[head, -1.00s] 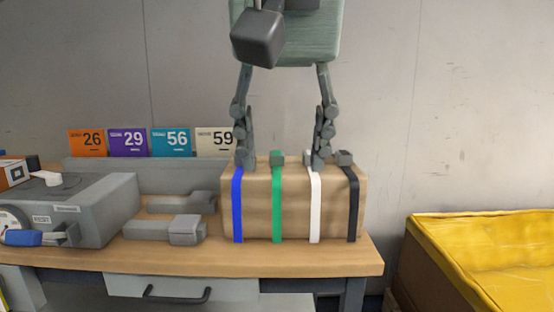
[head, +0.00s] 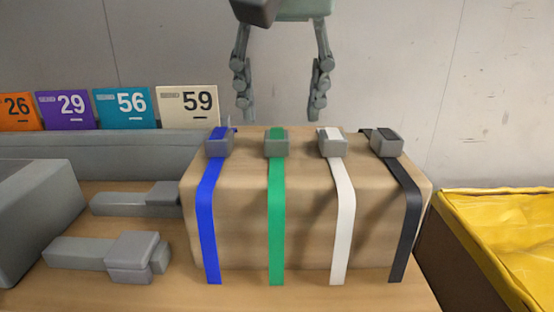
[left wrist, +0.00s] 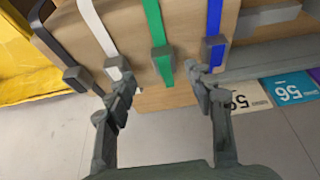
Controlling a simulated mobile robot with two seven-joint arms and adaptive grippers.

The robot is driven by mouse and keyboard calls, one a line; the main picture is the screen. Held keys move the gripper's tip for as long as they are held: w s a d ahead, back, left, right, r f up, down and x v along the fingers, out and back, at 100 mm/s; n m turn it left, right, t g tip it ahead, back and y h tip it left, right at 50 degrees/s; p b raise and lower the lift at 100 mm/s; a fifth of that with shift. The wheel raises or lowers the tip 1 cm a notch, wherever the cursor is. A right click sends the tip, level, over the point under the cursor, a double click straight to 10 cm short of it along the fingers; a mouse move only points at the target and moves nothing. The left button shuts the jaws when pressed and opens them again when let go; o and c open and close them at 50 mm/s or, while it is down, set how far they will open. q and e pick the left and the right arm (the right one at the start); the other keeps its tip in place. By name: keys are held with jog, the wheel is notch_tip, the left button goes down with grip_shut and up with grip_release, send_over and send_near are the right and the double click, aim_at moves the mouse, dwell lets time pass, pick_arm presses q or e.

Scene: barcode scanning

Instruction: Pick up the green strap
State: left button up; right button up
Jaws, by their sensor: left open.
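The green strap (head: 277,222) runs down the front of a wooden box (head: 240,235), with a grey buckle (head: 277,142) on the top edge. It also shows in the left wrist view (left wrist: 154,22), its buckle between my fingers in the picture. My left gripper (head: 281,112) is open and empty, pointing down, above and behind the strap's buckle in the head view. Its fingers also show spread in the left wrist view (left wrist: 163,92), one toward the white strap and one toward the blue strap. My right gripper is not in view.
A blue strap (head: 208,225) lies left of the green one. A white strap (head: 342,225) and a black strap (head: 405,235) lie right. Grey clamp-like devices (head: 130,255) are on the table at left. Numbered cards (head: 188,104) stand behind. A yellow-covered bin (head: 510,225) is at right.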

aim_at(277, 134)
pick_arm(q)
jog(key=x, duration=0.4)
jog(key=shift+w+a+f, duration=0.15)
jog(key=shift+w+a, duration=0.1)
jog(key=shift+w, duration=0.1)
jog(key=shift+c, duration=0.2)
grip_shut()
